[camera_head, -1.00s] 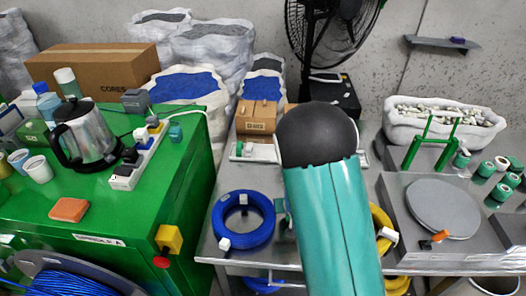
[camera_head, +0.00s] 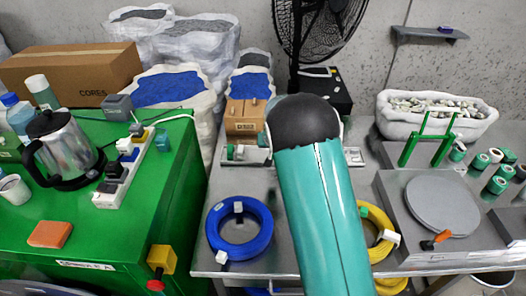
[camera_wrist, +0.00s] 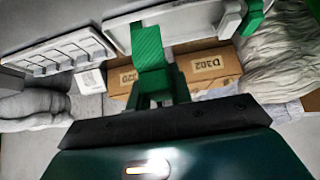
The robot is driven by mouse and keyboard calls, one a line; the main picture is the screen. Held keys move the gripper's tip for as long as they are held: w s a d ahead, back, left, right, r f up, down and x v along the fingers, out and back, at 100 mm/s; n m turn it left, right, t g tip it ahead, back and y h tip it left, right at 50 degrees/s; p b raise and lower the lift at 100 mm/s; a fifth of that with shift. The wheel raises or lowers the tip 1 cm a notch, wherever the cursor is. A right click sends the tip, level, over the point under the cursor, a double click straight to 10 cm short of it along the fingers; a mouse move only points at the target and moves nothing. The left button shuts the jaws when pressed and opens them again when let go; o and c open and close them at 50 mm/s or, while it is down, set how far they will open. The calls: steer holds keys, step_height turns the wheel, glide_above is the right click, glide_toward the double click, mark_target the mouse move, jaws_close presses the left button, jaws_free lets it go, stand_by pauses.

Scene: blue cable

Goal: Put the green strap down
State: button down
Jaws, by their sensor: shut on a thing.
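In the wrist view, my gripper (camera_wrist: 155,88) shows as dark green fingers at the lower middle. It is shut on the green strap (camera_wrist: 149,46), a ribbed bright green piece that stands up from the fingertips. The strap overlaps a pale grey tray (camera_wrist: 195,24) behind it; I cannot tell whether they touch. In the head view, my teal arm with its black joint covers the middle of the bench and hides both the gripper and the strap.
The grey bench (camera_head: 290,262) holds a blue cable coil (camera_head: 240,248), a yellow coil (camera_head: 379,250) and cardboard boxes (camera_head: 245,117), also in the wrist view (camera_wrist: 215,66). A round grey plate (camera_head: 442,206) is at right. A green cabinet (camera_head: 110,225) with a kettle (camera_head: 66,148) is at left.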

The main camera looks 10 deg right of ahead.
steer(key=w+f, duration=0.5)
steer(key=w, duration=0.2)
steer(key=w+f, duration=0.3)
steer(key=shift+w+a+f, duration=0.15)
steer(key=shift+w+f, duration=0.15)
steer(key=shift+w, duration=0.05)
steer(key=shift+w+f, duration=0.15)
steer(key=shift+f, duration=1.45)
steer(key=shift+f, duration=0.1)
steer(key=c, duration=1.3)
jaws_free()
steer(key=shift+o, duration=0.2)
